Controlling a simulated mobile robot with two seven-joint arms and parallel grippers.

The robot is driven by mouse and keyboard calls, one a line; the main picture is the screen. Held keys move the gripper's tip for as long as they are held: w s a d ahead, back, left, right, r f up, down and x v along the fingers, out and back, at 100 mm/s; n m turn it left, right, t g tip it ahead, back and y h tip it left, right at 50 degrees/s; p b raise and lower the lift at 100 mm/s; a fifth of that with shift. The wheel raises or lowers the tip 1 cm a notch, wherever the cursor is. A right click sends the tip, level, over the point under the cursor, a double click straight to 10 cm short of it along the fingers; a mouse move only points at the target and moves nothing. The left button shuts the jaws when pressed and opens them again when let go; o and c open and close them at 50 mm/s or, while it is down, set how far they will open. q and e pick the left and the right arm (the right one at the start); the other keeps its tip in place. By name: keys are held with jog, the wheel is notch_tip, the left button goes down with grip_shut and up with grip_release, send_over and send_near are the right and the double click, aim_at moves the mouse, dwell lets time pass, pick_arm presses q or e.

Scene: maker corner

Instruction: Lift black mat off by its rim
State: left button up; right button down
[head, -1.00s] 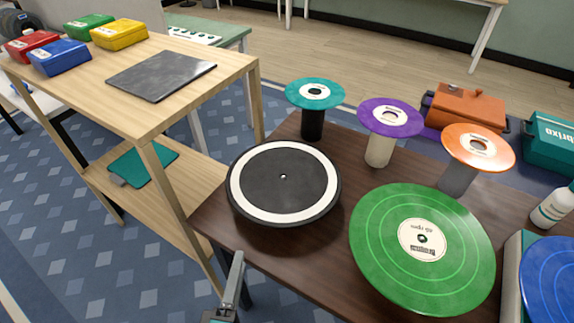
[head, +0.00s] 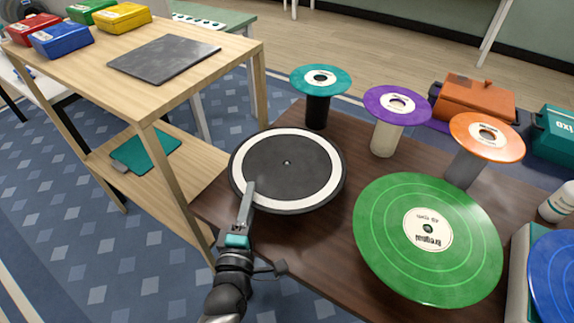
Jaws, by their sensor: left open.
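The black mat (head: 285,181) is a round dark disc with a broad white ring near its edge and a small centre hole. It lies flat on a round base at the left end of the dark wooden table. My left gripper (head: 248,192) is open and empty at the mat's near-left rim, its fingers seen almost edge-on. One finger overlaps the white ring in the picture; I cannot tell whether it touches the mat. The other finger is mostly hidden. My right gripper is not in view.
A large green disc (head: 427,270) sits close right of the mat. Teal (head: 343,82), purple (head: 411,103) and orange (head: 508,147) discs stand on posts behind. A light wooden shelf (head: 180,95) with a dark square slab (head: 163,59) stands at the left.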

aim_at(257, 171)
pick_arm(q)
jog(key=w, duration=0.3)
jog(key=shift+w+d, duration=0.1)
jog(key=shift+d, duration=0.15)
grip_shut()
dwell(1.2)
